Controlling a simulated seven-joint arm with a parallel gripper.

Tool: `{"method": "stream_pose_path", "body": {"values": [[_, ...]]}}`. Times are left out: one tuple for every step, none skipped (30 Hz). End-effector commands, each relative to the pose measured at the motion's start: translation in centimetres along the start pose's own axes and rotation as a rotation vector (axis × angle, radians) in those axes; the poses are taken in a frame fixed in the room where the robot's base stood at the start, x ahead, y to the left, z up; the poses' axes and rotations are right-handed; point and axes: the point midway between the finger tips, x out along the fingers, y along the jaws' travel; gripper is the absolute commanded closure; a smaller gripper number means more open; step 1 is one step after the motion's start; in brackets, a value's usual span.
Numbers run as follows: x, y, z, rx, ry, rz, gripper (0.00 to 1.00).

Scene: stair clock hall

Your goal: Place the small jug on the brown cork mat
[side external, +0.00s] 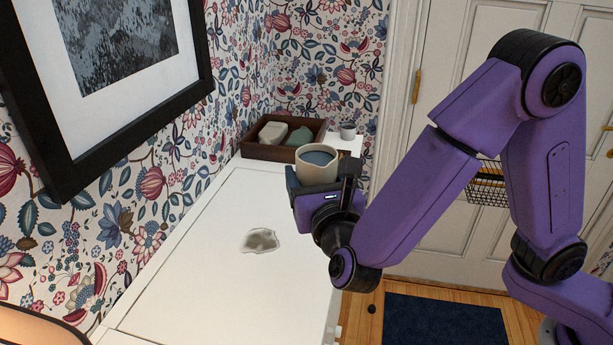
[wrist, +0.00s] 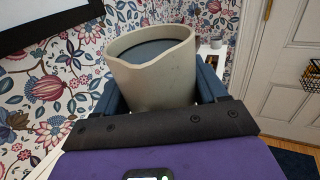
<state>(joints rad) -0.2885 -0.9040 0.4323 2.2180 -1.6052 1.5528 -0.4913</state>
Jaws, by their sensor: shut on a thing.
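The small jug (side external: 317,164) is cream-coloured with a pouring lip and a dark blue-grey surface inside. My gripper (side external: 322,187) is shut on it and holds it upright near the far end of the white cabinet top. I cannot make out the brown cork mat clearly in either view; the jug and my gripper hide part of the far surface.
A dark wooden tray (side external: 254,151) with a pale block and a grey-green lump stands behind the jug, against the wall. A small grey cup (side external: 348,131) stands right of it.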

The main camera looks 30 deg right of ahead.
Motion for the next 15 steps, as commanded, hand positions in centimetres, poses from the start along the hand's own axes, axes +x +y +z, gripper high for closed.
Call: {"method": "stream_pose_path", "body": {"values": [[-0.16,-0.13,0.19,0.002,-0.002,0.001,0.79],[-0.22,-0.21,0.24,0.002,-0.002,0.001,0.79],[-0.29,-0.30,0.30,0.003,-0.002,0.001,0.79],[-0.35,-0.36,0.33,0.003,-0.002,0.001,0.79],[-0.39,-0.42,0.36,0.003,-0.002,0.001,0.79],[-0.45,-0.50,0.39,0.003,-0.002,0.000,0.79],[-0.49,-0.55,0.41,0.002,-0.002,0.000,0.79],[-0.52,-0.60,0.42,0.002,-0.002,0.000,0.79],[-0.56,-0.65,0.44,0.002,-0.001,0.000,0.79],[-0.59,-0.69,0.45,0.001,-0.001,0.000,0.79],[-0.61,-0.72,0.47,0.001,-0.001,0.000,0.79],[-0.64,-0.75,0.49,0.001,-0.001,0.000,0.79],[-0.65,-0.77,0.50,0.001,-0.001,0.000,0.79],[-0.67,-0.79,0.51,0.002,-0.002,0.000,0.79],[-0.68,-0.80,0.52,0.002,-0.002,0.000,0.79]]}}
